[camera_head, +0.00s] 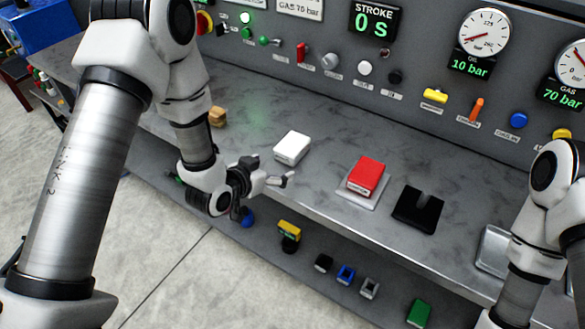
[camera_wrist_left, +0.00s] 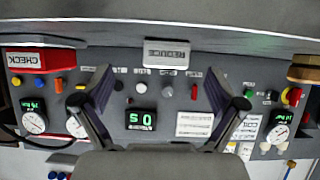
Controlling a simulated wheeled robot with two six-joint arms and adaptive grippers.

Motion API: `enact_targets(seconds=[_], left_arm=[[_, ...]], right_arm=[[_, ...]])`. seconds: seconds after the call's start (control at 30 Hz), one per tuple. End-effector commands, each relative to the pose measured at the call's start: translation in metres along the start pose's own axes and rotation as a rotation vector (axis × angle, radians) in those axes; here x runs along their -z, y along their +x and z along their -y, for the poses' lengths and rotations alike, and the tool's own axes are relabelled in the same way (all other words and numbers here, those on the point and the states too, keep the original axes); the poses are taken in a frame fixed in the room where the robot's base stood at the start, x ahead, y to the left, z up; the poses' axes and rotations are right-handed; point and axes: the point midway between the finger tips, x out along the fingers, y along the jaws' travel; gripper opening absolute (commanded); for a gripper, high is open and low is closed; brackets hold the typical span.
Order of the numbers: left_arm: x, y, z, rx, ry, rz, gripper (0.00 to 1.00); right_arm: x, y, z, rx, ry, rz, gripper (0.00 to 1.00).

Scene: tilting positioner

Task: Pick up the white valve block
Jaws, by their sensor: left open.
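The white valve block (camera_head: 292,148) sits on the grey bench top, left of the red block. My left gripper (camera_head: 273,172) is just in front of the white block, on its near-left side, open and empty, apart from it. In the left wrist view, which looks upside down, the white block (camera_wrist_left: 182,53) shows its lettered face beyond and between the two spread fingers of the gripper (camera_wrist_left: 158,88). My right arm shows at the right edge of the head view, but its gripper is out of frame.
A red block (camera_head: 366,176) on a light plate and a black holder (camera_head: 418,208) stand right of the white block. A small brown block (camera_head: 217,116) lies left. The control panel (camera_head: 330,85) with knobs and gauges rises behind. Several small parts lie on the lower shelf.

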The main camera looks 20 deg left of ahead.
Motion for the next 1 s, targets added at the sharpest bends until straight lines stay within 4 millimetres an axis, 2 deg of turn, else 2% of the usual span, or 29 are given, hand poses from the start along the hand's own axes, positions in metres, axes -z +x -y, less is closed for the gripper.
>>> enact_targets(seconds=[0.03,0.1,0.27,0.53,0.63,0.87,0.9,0.97,1.0], left_arm=[[0.005,0.010,0.005,0.008,0.008,-0.050,0.96],[0.021,0.009,0.007,0.014,0.015,-0.086,0.96],[0.035,0.021,0.008,0.016,0.020,-0.097,0.96],[0.040,0.062,0.009,0.016,0.018,-0.094,0.96],[0.039,0.078,0.009,0.016,0.018,-0.094,0.96],[0.038,0.084,0.009,0.017,0.016,-0.093,0.96],[0.038,0.084,0.009,0.017,0.016,-0.093,0.89],[0.037,0.084,0.009,0.017,0.016,-0.093,0.68],[0.037,0.084,0.009,0.017,0.016,-0.093,0.53]], right_arm=[[0.000,0.025,0.000,0.000,0.000,-0.001,0.40],[0.000,0.030,0.000,0.000,0.000,-0.001,0.40],[0.001,0.020,0.000,0.000,0.000,-0.002,0.40],[0.001,0.002,0.000,0.000,0.000,-0.002,0.40],[0.001,0.001,0.000,0.000,0.000,-0.002,0.40],[0.001,0.002,0.000,0.000,0.000,-0.001,0.40],[0.001,0.002,0.000,0.000,0.000,-0.001,0.40],[0.001,0.002,0.000,0.000,0.000,-0.001,0.40],[0.001,0.002,0.000,0.000,0.000,-0.001,0.40]])
